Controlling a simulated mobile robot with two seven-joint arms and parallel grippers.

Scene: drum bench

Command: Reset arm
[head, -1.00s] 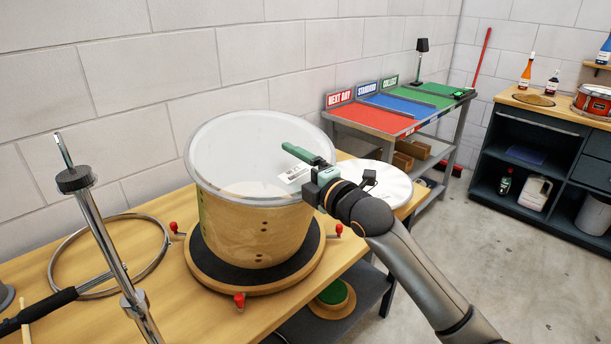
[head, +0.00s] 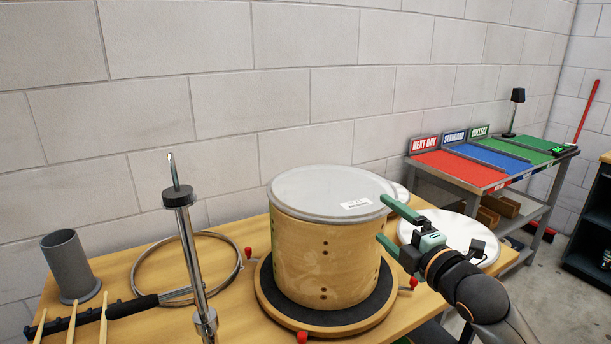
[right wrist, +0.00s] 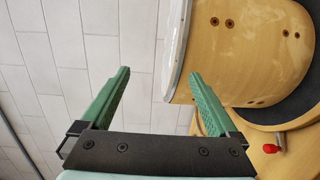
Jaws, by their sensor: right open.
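The wooden drum shell (head: 325,260) stands upright on a round black-topped turntable (head: 372,312). A white drumhead (head: 315,190) with a small label lies across its top and looks level. My right gripper (head: 381,218) is open and empty at the drum's right side. One finger is near rim height, the other lower beside the shell; I cannot tell if either touches. In the right wrist view the open fingers (right wrist: 158,74) point toward the wall, with the drum shell (right wrist: 250,50) on the right. My left gripper is not in view.
A metal post (head: 190,240) stands in front of a steel hoop (head: 236,247). A grey cylinder (head: 70,265) and sticks are at the left. A white disc (head: 408,228) lies behind my right gripper. A coloured shelf table (head: 480,165) stands at the back right.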

